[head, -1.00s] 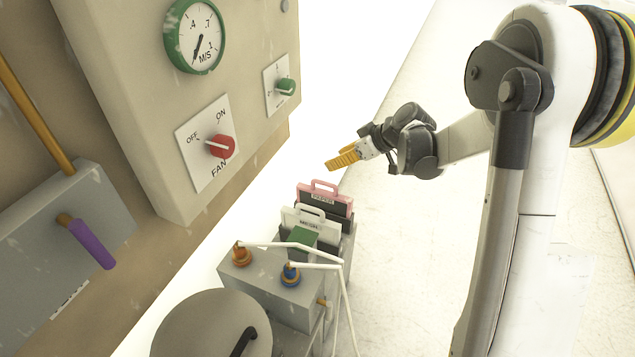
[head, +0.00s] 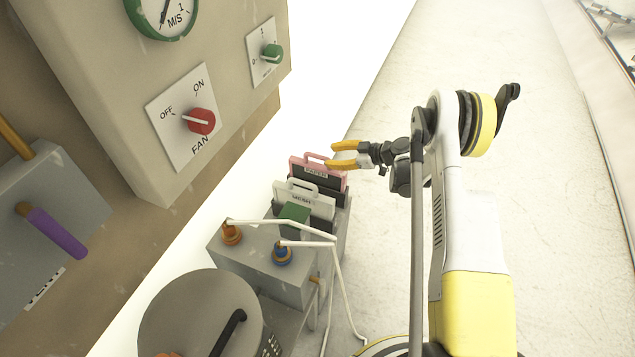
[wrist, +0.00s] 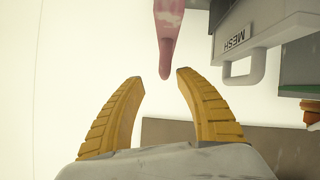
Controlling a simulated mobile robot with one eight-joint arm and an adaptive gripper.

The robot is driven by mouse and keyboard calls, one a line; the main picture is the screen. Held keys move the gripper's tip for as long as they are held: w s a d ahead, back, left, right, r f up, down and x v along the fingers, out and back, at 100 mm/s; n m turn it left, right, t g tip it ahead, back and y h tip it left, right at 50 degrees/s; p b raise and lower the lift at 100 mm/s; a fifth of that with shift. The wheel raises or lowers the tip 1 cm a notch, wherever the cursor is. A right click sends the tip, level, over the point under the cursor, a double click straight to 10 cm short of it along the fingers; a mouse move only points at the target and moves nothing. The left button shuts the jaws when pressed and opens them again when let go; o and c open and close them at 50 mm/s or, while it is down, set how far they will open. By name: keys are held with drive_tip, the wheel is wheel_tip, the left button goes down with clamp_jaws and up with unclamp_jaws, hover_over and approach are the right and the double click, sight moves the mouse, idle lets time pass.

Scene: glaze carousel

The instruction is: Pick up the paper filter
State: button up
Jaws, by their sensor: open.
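The paper filter (head: 327,179) is a pink-framed panel with a handle on top and a label. It stands upright in a rack, behind the white mesh filter (head: 303,196). My gripper (head: 330,155) is open and empty, its yellow fingers beside the pink handle's right end, pointing left. In the wrist view a pink piece, seemingly the handle's end (wrist: 167,35), reaches down to the gap between my fingertips (wrist: 160,78). Neither finger visibly touches it. The mesh filter also shows in the wrist view (wrist: 245,40), to the right.
In front of the filters stand a dark green block (head: 294,214) and a grey box with orange (head: 231,234) and blue (head: 282,254) fittings and white tubes. A control panel with a red fan knob (head: 201,121) rises at left. Open floor lies to the right.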

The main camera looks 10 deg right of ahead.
sight(322, 157)
drive_tip(key=b+x, duration=0.2)
drive_tip(key=x, duration=0.3)
drive_tip(key=shift+s+a+r+b, duration=0.1)
drive_tip(key=shift+s+a+b, duration=0.15)
drive_tip(key=shift+a+b, duration=0.2)
drive_tip(key=shift+w+a, duration=0.25)
clamp_jaws()
